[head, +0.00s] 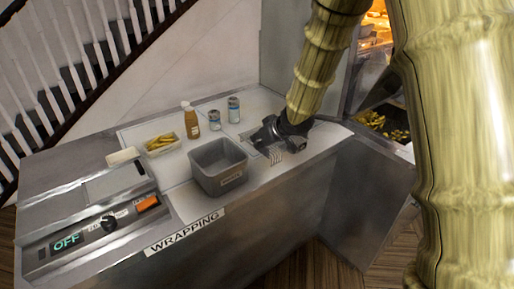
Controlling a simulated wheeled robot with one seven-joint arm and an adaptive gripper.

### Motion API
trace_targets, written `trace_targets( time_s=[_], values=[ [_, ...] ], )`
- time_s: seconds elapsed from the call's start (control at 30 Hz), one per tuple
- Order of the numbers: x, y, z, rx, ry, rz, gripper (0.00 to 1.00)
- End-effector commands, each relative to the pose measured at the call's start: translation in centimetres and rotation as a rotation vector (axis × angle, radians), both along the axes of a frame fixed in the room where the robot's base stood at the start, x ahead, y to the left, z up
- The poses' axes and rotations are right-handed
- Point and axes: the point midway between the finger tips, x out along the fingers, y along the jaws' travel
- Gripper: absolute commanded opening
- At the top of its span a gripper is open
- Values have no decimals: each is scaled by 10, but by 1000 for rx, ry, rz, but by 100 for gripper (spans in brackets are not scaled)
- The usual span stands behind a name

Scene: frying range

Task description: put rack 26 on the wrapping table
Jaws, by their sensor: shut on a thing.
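The wrapping table (262,178) is a steel counter with a "WRAPPING" label on its front edge. My gripper (268,142) is low over the right part of its top, shut on a small pale wire rack (277,156). My gripper hides much of the rack, and no number can be read on it. The rack is at or just above the table top; I cannot tell whether it touches.
A grey bin (218,168) stands left of my gripper. Behind it are a tray of fries (161,145), a brown sauce bottle (190,121) and two small jars (234,110). A control panel (95,235) fills the left end. A lit fryer area (378,15) is at right.

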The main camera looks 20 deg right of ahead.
Motion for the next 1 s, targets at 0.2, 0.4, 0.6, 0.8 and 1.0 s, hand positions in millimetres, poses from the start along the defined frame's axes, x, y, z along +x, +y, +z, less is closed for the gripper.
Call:
trace_targets(
  time_s=[0.2,0.4,0.6,0.8,1.0],
  values=[
    [6,8,-17,-3,3,1,0],
    [6,8,-33,-2,0,1,0],
    [6,7,-35,0,-1,1,0],
    [6,7,-36,-1,0,1,27],
    [6,7,-36,0,0,0,30]
  ],
)
